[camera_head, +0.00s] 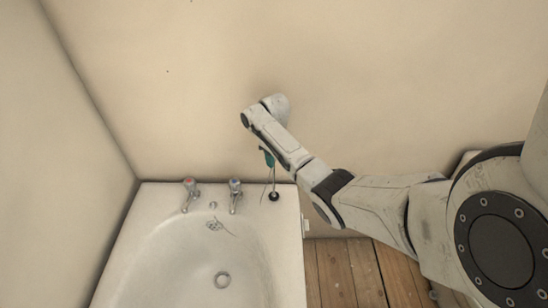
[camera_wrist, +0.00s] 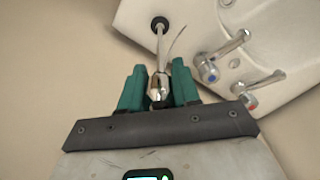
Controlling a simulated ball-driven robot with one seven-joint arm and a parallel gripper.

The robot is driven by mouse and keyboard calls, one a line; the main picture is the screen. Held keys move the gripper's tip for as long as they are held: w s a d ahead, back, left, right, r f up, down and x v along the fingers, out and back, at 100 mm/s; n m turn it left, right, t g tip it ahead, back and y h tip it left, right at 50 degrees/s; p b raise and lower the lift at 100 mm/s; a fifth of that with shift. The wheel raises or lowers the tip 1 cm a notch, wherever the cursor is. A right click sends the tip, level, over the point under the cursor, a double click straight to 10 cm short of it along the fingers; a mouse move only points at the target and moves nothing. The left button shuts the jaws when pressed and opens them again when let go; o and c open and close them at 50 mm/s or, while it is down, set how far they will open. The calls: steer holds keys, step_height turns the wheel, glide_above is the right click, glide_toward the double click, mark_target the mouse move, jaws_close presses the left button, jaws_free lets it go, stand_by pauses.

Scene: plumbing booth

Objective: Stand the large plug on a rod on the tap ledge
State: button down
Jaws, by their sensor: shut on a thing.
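My gripper (camera_head: 267,157) points down above the tap ledge, and its teal jaws (camera_wrist: 160,72) are shut on the metal top of the plug's rod. The large plug (camera_head: 274,196) is a dark disc at the rod's lower end, and it also shows in the wrist view (camera_wrist: 160,24). The thin rod (camera_wrist: 160,50) runs from the jaws to the plug and looks about upright. The plug is over the right end of the white tap ledge (camera_head: 255,188), right of the taps. I cannot tell for sure whether it touches the ledge.
The blue-marked tap (camera_head: 235,193) stands just left of the plug, with the red-marked tap (camera_head: 190,192) farther left. The basin hollow (camera_head: 180,265) lies in front. The beige wall (camera_head: 200,90) rises behind, and the ledge's right edge is close to the plug.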

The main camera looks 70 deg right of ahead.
steer(key=shift+f, duration=0.1)
stand_by(0.3)
steer(key=c, duration=0.7)
jaws_free()
steer(key=shift+c, duration=0.2)
step_height(320, 180, up, 11)
steer(key=shift+f, duration=0.1)
